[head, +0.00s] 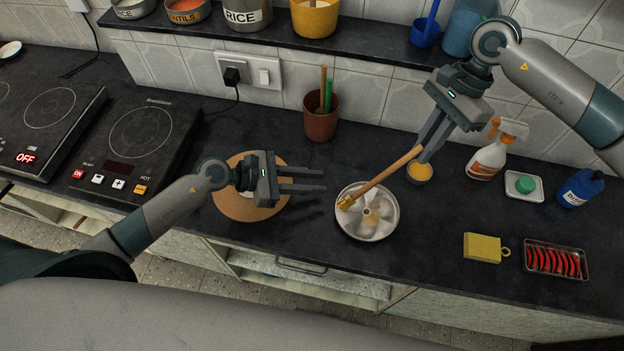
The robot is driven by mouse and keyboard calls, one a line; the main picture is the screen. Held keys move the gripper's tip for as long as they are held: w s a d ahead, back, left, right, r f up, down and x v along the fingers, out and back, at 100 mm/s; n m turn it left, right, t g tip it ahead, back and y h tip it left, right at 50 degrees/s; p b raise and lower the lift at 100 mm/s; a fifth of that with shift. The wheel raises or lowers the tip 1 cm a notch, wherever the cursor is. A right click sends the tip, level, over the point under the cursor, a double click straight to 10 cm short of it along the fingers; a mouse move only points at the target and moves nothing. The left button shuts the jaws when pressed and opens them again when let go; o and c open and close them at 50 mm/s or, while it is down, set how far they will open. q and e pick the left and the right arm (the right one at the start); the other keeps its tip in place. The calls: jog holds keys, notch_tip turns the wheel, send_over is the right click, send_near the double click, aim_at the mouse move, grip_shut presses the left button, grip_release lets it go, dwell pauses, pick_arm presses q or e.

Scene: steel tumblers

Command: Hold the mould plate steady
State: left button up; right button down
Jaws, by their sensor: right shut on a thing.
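The mould plate (382,228) is a round metal plate with shallow hollows and a raised centre, lying on the dark counter. My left gripper (323,180) is to its left, above the counter, with two fingers apart and nothing between them. It is apart from the plate. My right gripper (428,150) is shut on the wooden handle of a brush (385,178). The brush slants down to the left, and its head is over the plate's upper left part. I cannot tell whether the brush touches the plate.
A round wooden board (234,206) lies partly behind my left gripper. A small cup (419,172), spray bottle (494,152), yellow block (482,247) and tray of red pieces (556,261) are to the right. A brown pot (321,122) stands behind; cooktops are left.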

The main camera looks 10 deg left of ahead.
aim_at(367, 212)
pick_arm(q)
jog(key=shift+x, duration=6)
jog(key=shift+w, duration=0.1)
jog(key=shift+c, duration=0.6)
grip_shut()
